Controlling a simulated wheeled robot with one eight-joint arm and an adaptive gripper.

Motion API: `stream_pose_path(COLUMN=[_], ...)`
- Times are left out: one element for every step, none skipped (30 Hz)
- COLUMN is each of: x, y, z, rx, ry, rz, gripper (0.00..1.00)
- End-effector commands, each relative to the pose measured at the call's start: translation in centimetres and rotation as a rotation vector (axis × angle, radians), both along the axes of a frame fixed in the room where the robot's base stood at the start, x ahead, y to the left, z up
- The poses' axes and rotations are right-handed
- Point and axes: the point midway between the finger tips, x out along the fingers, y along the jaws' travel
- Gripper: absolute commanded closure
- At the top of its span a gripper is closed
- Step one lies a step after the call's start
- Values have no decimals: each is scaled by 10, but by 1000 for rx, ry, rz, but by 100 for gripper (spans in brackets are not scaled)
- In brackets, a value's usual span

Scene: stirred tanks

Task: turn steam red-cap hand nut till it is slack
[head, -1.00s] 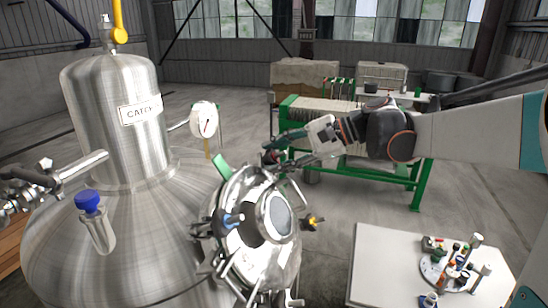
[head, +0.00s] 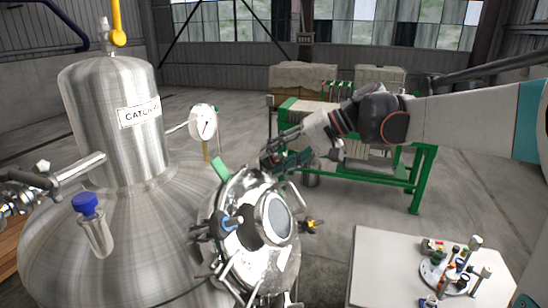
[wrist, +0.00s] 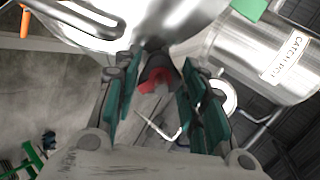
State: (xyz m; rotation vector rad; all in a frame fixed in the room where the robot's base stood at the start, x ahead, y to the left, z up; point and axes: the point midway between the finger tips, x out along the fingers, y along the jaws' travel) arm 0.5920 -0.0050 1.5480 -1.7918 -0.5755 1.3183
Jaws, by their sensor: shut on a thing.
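The red-cap hand nut (wrist: 156,82) shows in the wrist view between the teal pads of my gripper (wrist: 157,100), at the edge of the shiny vessel cover. My gripper is shut on it. In the head view my gripper (head: 272,158) reaches in from the right to the far rim of the round steel cover (head: 250,250). The nut is hidden behind the fingers there. How far the nut is unscrewed cannot be told.
A sight glass (head: 275,216), a blue-capped fitting (head: 231,222) and a green handle (head: 221,168) crowd the cover. The catch pot (head: 110,110) and a dial gauge (head: 203,121) stand left. A white table (head: 385,270) with small parts stands at lower right.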

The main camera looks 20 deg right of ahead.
Motion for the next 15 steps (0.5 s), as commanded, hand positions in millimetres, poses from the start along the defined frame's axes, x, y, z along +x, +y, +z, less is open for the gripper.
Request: stream_pose_path(x=[0, 0, 0, 0, 0, 0, 0, 0, 0, 0, 0, 0, 0, 0, 0], y=[0, 0, 0, 0, 0, 0, 0, 0, 0, 0, 0, 0, 0, 0, 0], z=[0, 0, 0, 0, 0, 0, 0, 0, 0, 0, 0, 0, 0, 0, 0], rx=[-12, -19, -27, -31, -37, -41, -45, -48, -51, -54, -56, -57, -59, -59, -60], ry=[-14, -24, -34, -42, -49, -56, -62, -67, -71, -74, -76, -79, -80, -81, -82], rz=[11, 19, 27, 33, 38, 44, 48, 52, 55, 57, 59, 61, 62, 63, 63], gripper=[86, 86, 86, 86, 86, 86, 86, 86, 86, 86, 86, 86, 86, 86, 86])
